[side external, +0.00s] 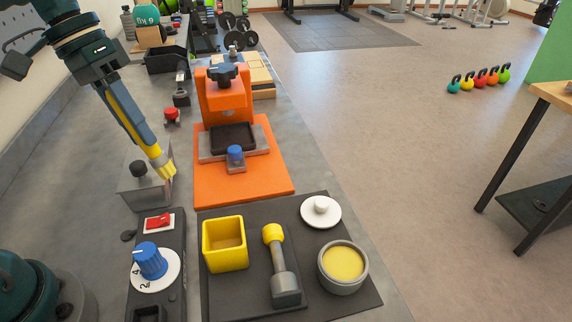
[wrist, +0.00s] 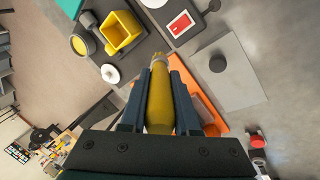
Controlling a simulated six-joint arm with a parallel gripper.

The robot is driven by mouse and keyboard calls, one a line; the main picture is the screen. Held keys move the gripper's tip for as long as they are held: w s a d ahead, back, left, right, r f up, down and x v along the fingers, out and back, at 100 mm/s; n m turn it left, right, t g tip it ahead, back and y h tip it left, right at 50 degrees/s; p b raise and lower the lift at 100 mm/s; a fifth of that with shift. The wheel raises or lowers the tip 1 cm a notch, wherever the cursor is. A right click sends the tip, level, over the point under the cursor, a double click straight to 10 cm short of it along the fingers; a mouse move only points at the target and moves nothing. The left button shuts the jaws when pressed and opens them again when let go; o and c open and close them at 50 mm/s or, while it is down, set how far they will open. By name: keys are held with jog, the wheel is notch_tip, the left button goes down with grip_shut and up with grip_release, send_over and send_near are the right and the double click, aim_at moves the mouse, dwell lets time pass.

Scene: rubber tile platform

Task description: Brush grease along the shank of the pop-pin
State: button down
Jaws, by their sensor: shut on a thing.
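My gripper (side external: 148,142) is shut on a brush with a yellow handle (wrist: 160,105). In the side view the brush's yellow end (side external: 163,163) points down, over or close to a grey metal block; contact cannot be told. The pop-pin (side external: 279,262), with a yellow knob and grey shank, lies on the dark mat (side external: 248,292), its lower end at a grey block. The round grey pot of yellow grease (side external: 343,262) stands open to its right, apart from my gripper. The grease pot (wrist: 83,44) also shows at upper left in the wrist view.
A yellow square cup (side external: 225,257) and a white knobbed lid (side external: 320,212) are on the mat. An orange fixture (side external: 245,187) stands behind it. The grey block with a black knob (side external: 145,187) and a panel with a blue dial (side external: 150,261) and red switch (side external: 159,221) are at left.

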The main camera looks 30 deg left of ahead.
jog(key=shift+s+r+y, duration=0.1)
jog(key=shift+y, duration=0.2)
jog(key=shift+w+a+r+m+g, duration=0.25)
jog(key=shift+w+r+m+g, duration=0.05)
jog(key=shift+w+r+m, duration=0.3)
jog(key=w+d+r+m+g+y, duration=0.15)
jog(key=w+d+m, duration=0.25)
jog(key=d+m, duration=0.45)
jog(key=s+d+f+m+y, duration=0.1)
jog(key=s+d+m, duration=0.1)
jog(key=d, duration=0.5)
jog(key=s+d+f+m+t, duration=0.1)
jog(key=s+d+m, duration=0.1)
jog(key=d, duration=0.6)
jog(key=shift+d+f+y, duration=0.15)
jog(key=shift+f+y, duration=0.2)
jog(key=shift+f, duration=0.05)
